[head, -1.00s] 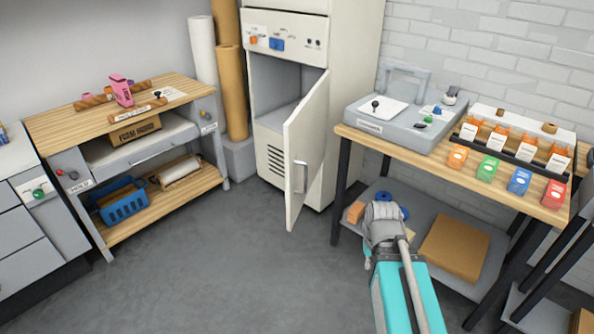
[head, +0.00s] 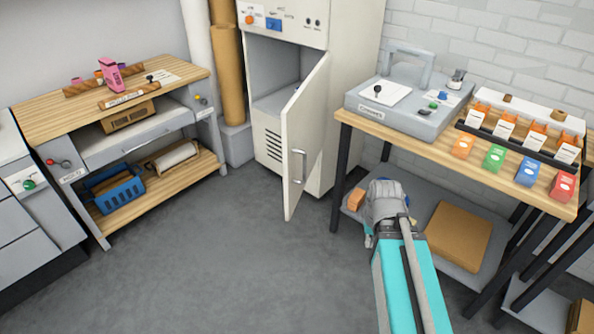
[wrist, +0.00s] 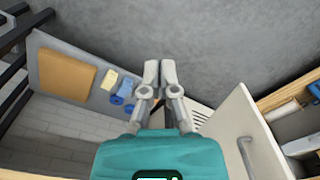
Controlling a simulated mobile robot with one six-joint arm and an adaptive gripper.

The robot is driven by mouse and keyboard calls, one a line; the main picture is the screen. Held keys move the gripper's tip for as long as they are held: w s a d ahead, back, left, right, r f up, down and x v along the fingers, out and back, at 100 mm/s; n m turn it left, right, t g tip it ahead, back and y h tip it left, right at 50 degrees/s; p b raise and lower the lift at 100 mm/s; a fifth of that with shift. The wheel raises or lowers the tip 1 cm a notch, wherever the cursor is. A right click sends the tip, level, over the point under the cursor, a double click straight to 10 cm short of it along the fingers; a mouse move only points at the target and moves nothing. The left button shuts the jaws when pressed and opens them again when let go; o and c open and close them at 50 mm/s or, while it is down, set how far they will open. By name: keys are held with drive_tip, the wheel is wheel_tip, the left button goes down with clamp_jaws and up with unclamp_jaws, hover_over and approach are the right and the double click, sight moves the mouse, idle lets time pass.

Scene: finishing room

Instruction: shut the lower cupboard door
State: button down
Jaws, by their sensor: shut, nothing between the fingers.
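The lower cupboard door (head: 308,130) stands open on the tall cream cabinet (head: 345,100), swung out toward me, with the grey inside showing. Its upright metal handle (head: 298,166) is on the door's outer face. In the wrist view the door (wrist: 236,125) is on the right, with its handle (wrist: 246,156). My gripper (wrist: 160,64) is shut and empty, fingertips together over the grey floor, apart from the door and to its left there. In the head view my arm's end is to the right of the door; the fingertips are hidden.
Another workbench (head: 120,95) is at left. The floor (head: 240,260) before the cabinet is clear.

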sight(291, 169)
drive_tip(key=w+a+f+t+y+b, duration=0.1)
drive_tip(key=w+a+f+y+b, duration=0.3)
drive_tip(key=w+a+y+b, duration=0.55)
drive_tip(key=w+r+m+t+y+b, duration=0.1)
drive_tip(key=w+r+y+b, duration=0.2)
drive_tip(key=w, duration=0.4)
drive_tip(key=w+r+m+t+y+b, duration=0.1)
drive_tip(key=w+r+t+y+b, duration=0.1)
drive_tip(key=w, duration=0.5)
drive_tip(key=shift+d+r+m+y+b, duration=0.45)
drive_tip(key=shift+y+b, duration=0.5)
drive_tip(key=shift+y, duration=0.4)
drive_tip(key=shift+w, duration=0.1)
drive_tip(key=x, duration=1.4)
drive_tip(key=shift+w+r, duration=0.15)
